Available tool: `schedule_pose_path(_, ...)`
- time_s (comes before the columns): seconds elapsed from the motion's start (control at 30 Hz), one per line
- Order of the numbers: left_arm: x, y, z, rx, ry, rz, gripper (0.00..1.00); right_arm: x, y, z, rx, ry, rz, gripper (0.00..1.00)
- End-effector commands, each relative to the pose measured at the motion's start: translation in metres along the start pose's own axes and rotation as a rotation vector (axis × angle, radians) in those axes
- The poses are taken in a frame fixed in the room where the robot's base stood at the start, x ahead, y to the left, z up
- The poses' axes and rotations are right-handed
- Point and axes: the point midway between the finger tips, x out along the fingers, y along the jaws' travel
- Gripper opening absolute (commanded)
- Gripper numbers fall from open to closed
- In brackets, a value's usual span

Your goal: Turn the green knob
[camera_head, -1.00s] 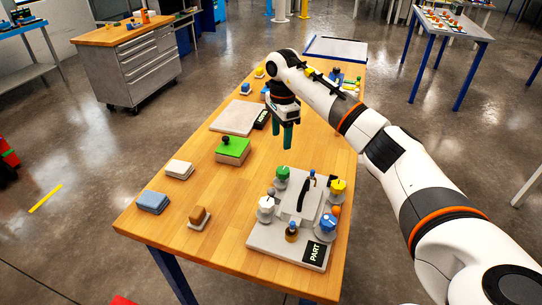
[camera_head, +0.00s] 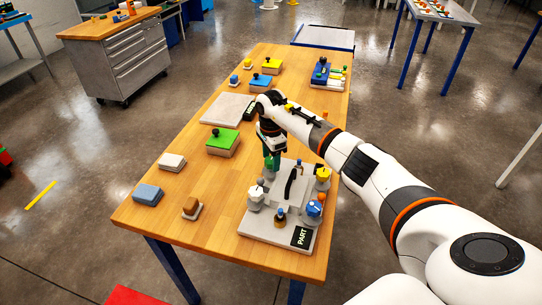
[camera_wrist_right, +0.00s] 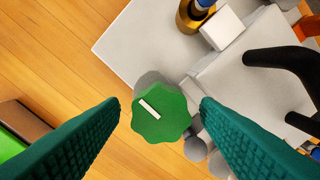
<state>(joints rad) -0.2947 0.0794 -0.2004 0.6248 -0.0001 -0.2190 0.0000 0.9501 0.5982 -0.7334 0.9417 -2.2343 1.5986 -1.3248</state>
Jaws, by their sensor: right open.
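The green knob (camera_wrist_right: 160,112) has a scalloped rim and a white pointer bar; it stands on a grey base at the edge of the grey part plate (camera_wrist_right: 118,40). In the right wrist view it lies between the two open fingers of my right gripper (camera_wrist_right: 161,108), with a gap on each side. My left gripper is not in view.
A white knob (camera_head: 256,197), a yellow knob (camera_head: 322,177) and a blue knob (camera_head: 314,210) share the plate, with a black handle (camera_head: 291,184) in its middle. A green block (camera_head: 222,140) sits left of my gripper.

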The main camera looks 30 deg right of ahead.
Motion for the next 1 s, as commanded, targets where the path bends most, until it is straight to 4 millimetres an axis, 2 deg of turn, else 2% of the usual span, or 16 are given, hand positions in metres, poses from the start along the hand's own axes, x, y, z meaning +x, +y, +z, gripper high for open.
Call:
schedule_pose_path(0.1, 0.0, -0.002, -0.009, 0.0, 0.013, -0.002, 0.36, 0.0, 0.0, 0.0, 0.0, 0.0, 0.0, 0.57)
schedule_pose_path(0.3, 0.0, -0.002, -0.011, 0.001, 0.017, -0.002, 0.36, 0.0, 0.0, 0.0, 0.0, 0.0, -0.001, 0.24)
schedule_pose_path(0.4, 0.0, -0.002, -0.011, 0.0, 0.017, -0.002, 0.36, 0.0, 0.0, 0.0, 0.0, 0.0, -0.001, 0.12)
schedule_pose_path(0.73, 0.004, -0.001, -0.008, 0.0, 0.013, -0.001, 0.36, 0.001, 0.0, 0.0, 0.058, 0.001, -0.001, 0.12)
schedule_pose_path(1.0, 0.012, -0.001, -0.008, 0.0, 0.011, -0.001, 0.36, 0.001, 0.0, 0.0, 0.244, -0.001, -0.001, 0.12)
